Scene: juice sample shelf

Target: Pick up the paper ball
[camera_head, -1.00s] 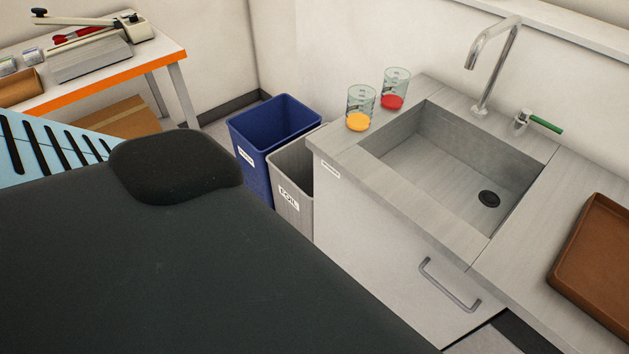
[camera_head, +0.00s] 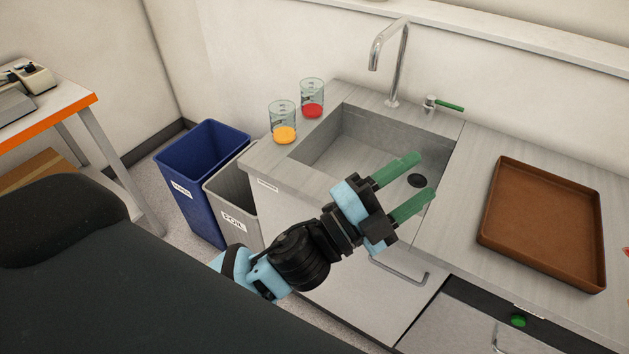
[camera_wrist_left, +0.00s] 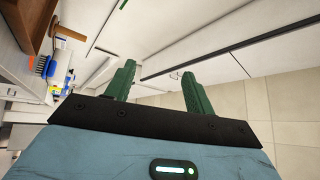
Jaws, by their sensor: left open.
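No paper ball shows in any view. My left gripper (camera_head: 411,188) is in the head view, in front of the sink, with its two green fingers apart and nothing between them. The fingers also show apart and empty in the left wrist view (camera_wrist_left: 160,90). My right gripper is in neither view.
The sink (camera_head: 345,150) has a tap (camera_head: 388,60) behind it. Beakers of orange (camera_head: 284,122) and red (camera_head: 312,98) liquid stand at its left. A blue bin (camera_head: 200,165) and a grey bin (camera_head: 232,200) stand left of the cabinet. A brown tray (camera_head: 540,225) lies on the right counter.

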